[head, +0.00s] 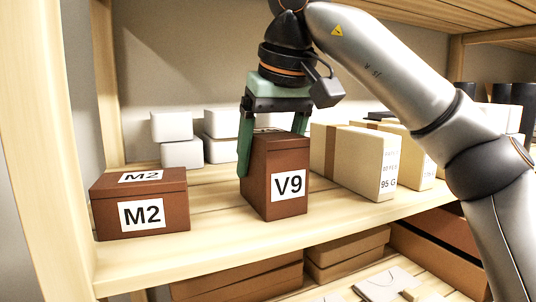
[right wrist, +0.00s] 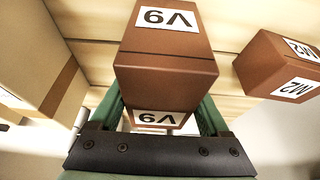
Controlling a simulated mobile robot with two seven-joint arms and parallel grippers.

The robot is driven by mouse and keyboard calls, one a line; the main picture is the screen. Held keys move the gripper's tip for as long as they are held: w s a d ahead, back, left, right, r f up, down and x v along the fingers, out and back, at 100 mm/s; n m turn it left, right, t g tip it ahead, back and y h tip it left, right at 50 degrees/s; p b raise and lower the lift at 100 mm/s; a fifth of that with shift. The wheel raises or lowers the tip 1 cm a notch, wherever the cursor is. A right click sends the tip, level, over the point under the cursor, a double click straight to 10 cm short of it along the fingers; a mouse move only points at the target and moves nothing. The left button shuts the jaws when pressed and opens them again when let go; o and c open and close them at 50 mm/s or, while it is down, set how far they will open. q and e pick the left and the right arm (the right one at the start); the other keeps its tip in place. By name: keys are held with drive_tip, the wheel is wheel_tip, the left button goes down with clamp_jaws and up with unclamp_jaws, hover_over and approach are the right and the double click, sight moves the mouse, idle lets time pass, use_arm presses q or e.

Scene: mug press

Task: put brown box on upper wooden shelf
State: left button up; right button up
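A tall brown box labelled V9 (head: 260,180) stands upright on the wooden shelf (head: 225,240) in the head view. My right gripper (head: 272,145) comes down from above with its green fingers on opposite sides of this box, close against it. The V9 box (right wrist: 165,75) fills the space between the fingers in the right wrist view. Its base looks to be on the shelf or only just above it. A lower, wider brown box labelled M2 (head: 165,215) sits to its left, and also shows in the right wrist view (right wrist: 262,65). My left gripper is not in view.
Tan cartons (head: 345,160) stand close to the right of the V9 box. White boxes (head: 182,153) sit behind. A wooden post (head: 45,150) bounds the left side. A lower shelf holds brown boxes (head: 245,278). Bare shelf lies between the M2 and V9 boxes.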

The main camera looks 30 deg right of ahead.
sight(272, 133)
drive_tip(key=shift+o, duration=1.4)
drive_tip(key=shift+v, duration=3.95)
drive_tip(key=shift+w, duration=0.1)
